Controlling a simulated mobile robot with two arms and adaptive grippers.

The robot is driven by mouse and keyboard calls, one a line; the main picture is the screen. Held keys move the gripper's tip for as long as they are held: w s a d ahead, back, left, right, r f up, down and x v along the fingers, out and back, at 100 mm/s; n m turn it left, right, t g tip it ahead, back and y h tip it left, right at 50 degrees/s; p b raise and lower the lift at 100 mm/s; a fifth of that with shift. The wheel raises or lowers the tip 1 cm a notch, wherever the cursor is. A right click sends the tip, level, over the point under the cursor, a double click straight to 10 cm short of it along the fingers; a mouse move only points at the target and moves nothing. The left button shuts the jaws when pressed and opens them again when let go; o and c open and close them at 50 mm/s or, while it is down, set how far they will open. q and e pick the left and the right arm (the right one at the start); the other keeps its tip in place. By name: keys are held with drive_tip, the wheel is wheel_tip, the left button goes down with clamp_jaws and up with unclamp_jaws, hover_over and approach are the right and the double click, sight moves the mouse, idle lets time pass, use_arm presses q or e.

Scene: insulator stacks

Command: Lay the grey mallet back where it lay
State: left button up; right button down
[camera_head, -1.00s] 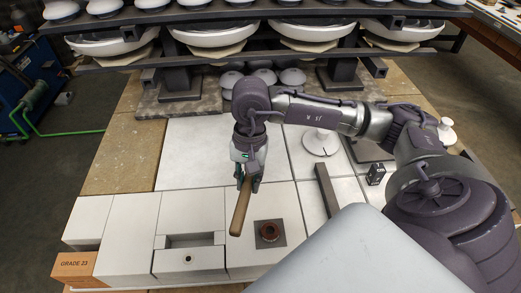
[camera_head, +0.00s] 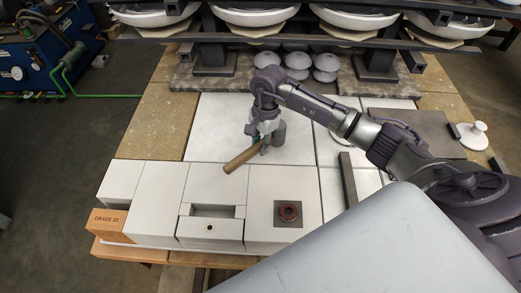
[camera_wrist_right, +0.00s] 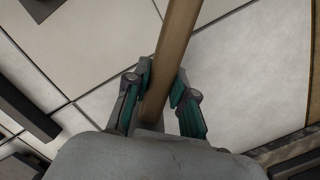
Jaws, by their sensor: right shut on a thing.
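The grey mallet has a wooden handle (camera_head: 241,158) and a grey head (camera_head: 280,132). My right gripper (camera_head: 264,143) is shut on the handle near the head. The handle slants down-left toward the front white blocks, and the head is on the far right side of the fingers. In the right wrist view the handle (camera_wrist_right: 174,45) passes between the green-padded fingers (camera_wrist_right: 160,88), and the head is hidden. The mallet is over the pale slab surface (camera_head: 220,115); I cannot tell whether it touches it. My left gripper is not in view.
A dark bar (camera_head: 347,178) lies to the right. An orange block (camera_head: 108,222) sits front left. Grey domed pieces (camera_head: 297,60) and a rack of white insulators (camera_head: 240,15) stand behind.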

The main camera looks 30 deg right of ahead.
wheel_tip(320, 180, down, 3)
drive_tip(key=shift+f+p, duration=0.15)
drive_tip(key=shift+p, duration=0.35)
drive_tip(key=shift+f, duration=0.25)
drive_tip(key=shift+f, duration=0.2)
drive_tip(key=c, duration=1)
unclamp_jaws()
drive_tip(key=shift+r, duration=0.1)
